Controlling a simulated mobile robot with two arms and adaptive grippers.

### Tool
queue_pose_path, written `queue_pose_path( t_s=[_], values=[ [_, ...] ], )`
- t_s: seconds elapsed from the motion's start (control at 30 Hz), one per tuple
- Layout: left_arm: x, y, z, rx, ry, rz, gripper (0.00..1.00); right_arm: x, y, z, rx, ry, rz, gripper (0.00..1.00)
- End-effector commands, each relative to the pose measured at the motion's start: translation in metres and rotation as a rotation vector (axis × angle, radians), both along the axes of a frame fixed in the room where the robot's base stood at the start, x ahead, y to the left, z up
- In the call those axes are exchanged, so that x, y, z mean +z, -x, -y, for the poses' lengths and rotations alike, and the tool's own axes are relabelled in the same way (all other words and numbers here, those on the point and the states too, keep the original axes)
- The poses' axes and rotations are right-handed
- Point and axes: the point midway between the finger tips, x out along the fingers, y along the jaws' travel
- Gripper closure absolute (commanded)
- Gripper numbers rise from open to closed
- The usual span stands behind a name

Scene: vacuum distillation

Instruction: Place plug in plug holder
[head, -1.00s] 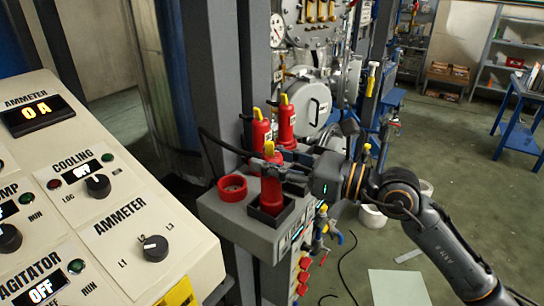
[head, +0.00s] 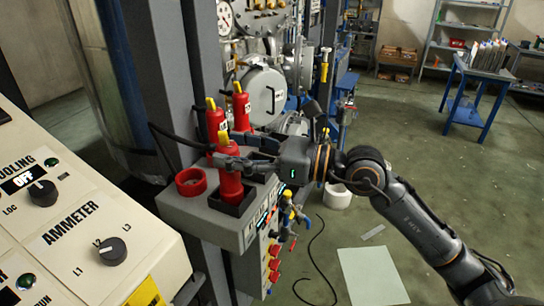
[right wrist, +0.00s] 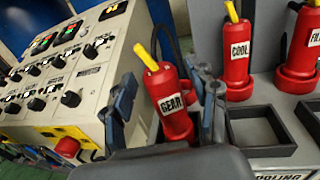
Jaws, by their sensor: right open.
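The red plug (head: 230,184) with a yellow tip stands in a dark square holder (head: 246,205) on the grey ledge in the head view. In the right wrist view the plug (right wrist: 173,112) is labelled GEAR, and its foot is hidden by my gripper. My right gripper (head: 236,160) is at the plug's upper part. Its open fingers stand on either side of the plug in the right wrist view (right wrist: 166,105). An empty dark square holder (right wrist: 290,148) is just right of the right finger there. My left gripper is not in view.
An empty red ring socket (head: 190,181) is left of the plug. Two more red plugs, COOL (right wrist: 237,62) and another (right wrist: 302,48), stand behind. The control panel (head: 90,220) is at the left, and a grey post (head: 165,70) rises behind the ledge.

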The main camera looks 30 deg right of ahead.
Motion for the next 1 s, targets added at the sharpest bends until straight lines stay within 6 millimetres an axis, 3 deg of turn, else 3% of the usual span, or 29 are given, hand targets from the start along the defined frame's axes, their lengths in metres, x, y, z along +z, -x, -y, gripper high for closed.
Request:
queue_pose_path(
  t_s=[0.03, 0.2, 0.53, 1.0],
  values=[
    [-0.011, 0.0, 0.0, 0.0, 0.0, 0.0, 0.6, -0.007, 0.007, 0.007, -0.001, 0.006, 0.0, 0.42],
    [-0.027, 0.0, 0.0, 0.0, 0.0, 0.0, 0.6, -0.008, 0.027, 0.029, -0.001, 0.006, -0.001, 0.42],
    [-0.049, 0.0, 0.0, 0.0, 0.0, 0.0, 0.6, -0.004, 0.056, 0.061, 0.0, 0.001, -0.001, 0.42],
    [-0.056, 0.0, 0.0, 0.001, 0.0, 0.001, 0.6, -0.001, 0.07, 0.075, 0.002, 0.003, 0.0, 0.42]
  ],
)
